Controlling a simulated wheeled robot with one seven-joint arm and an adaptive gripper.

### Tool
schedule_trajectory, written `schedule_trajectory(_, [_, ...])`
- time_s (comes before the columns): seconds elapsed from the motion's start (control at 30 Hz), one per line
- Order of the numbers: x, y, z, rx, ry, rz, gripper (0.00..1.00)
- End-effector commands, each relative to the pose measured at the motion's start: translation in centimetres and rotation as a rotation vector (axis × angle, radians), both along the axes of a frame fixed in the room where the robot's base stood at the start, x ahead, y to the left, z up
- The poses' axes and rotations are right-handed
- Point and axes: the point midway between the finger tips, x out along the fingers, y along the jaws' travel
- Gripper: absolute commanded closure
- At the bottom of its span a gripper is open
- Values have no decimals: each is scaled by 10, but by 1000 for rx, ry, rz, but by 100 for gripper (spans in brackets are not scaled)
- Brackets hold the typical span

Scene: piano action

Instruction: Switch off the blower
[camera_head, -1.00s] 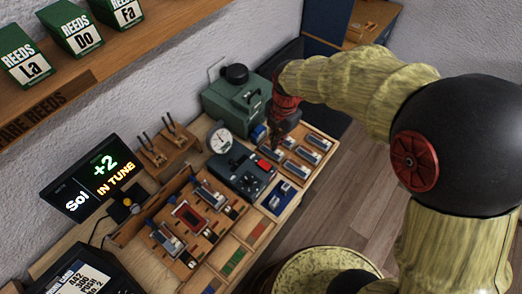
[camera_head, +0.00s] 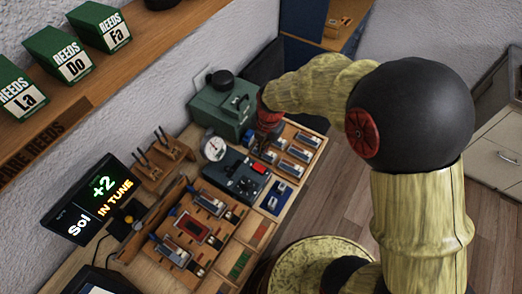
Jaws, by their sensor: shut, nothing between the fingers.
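A green box-shaped machine (camera_head: 217,112) with a black round cap and a dark handle stands at the back of the bench, against the wall; it looks like the blower. A round white gauge (camera_head: 214,146) stands in front of it. A dark blue-grey box (camera_head: 228,172) with a red switch (camera_head: 260,167) and a dark knob sits nearer. My gripper (camera_head: 260,149) points down, shut and empty, just right of the green machine and behind the red switch. Its fingertips are small and dark, and I cannot tell whether they touch anything.
A wooden tray (camera_head: 318,142) of metal reed pieces lies right of my gripper. A wooden jig (camera_head: 160,262) and a tuner screen (camera_head: 93,201) reading "Sol +2 IN TUNE" are at left. Reed boxes stand on a shelf (camera_head: 150,62) above. Open floor and a pale cabinet (camera_head: 497,150) are at right.

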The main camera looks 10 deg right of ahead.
Motion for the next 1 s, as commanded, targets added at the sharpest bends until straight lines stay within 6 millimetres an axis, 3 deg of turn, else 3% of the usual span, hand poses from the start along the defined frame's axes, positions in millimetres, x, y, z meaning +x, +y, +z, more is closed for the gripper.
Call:
schedule_trajectory(0.3, [3, 6, -64, -1, 6, 0, 100])
schedule_trajectory(0.5, [6, 9, -97, -1, 3, 0, 100])
schedule_trajectory(0.7, [8, 11, -115, 0, 3, -1, 100])
schedule_trajectory(1.0, [9, 12, -118, 1, 1, 0, 100])
